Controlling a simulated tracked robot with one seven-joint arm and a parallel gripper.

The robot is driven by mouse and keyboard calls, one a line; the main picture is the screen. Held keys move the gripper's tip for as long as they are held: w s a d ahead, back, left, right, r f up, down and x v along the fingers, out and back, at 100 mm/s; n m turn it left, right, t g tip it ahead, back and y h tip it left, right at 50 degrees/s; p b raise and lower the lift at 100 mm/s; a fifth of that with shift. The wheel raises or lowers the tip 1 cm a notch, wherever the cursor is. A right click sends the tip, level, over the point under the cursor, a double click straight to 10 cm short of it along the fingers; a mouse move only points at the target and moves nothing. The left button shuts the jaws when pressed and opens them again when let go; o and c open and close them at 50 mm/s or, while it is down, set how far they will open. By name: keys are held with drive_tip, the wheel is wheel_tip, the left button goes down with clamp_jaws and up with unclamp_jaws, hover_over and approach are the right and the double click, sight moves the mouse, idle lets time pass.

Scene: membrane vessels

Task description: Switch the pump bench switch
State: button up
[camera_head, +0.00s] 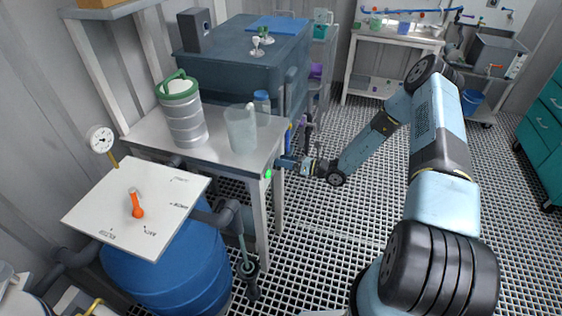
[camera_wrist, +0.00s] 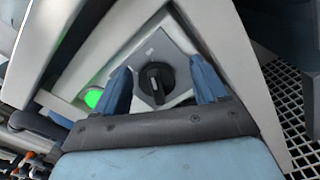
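The pump bench switch is a black rotary knob (camera_wrist: 156,83) on a light grey plate, seen in the wrist view. Its pointer lies roughly upright in that picture. My gripper (camera_wrist: 159,66) is open, with one blue finger on each side of the knob in the picture. The fingers look apart from the knob; I cannot tell the exact gap in depth. A lit green lamp (camera_wrist: 93,97) sits left of the switch. In the head view my gripper (camera_head: 284,162) is at the bench's front edge, by the green lamp (camera_head: 268,174), and the switch is hidden.
The bench (camera_head: 222,158) carries a metal canister with green handle (camera_head: 183,112) and a translucent jug (camera_head: 241,128). A blue barrel (camera_head: 170,270) with a white panel and orange lever (camera_head: 137,206) stands left. The grated floor (camera_head: 340,215) beside my arm is clear.

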drive_tip(key=v, duration=1.3)
drive_tip(key=shift+s+d, duration=0.15)
drive_tip(key=shift+d, duration=0.2)
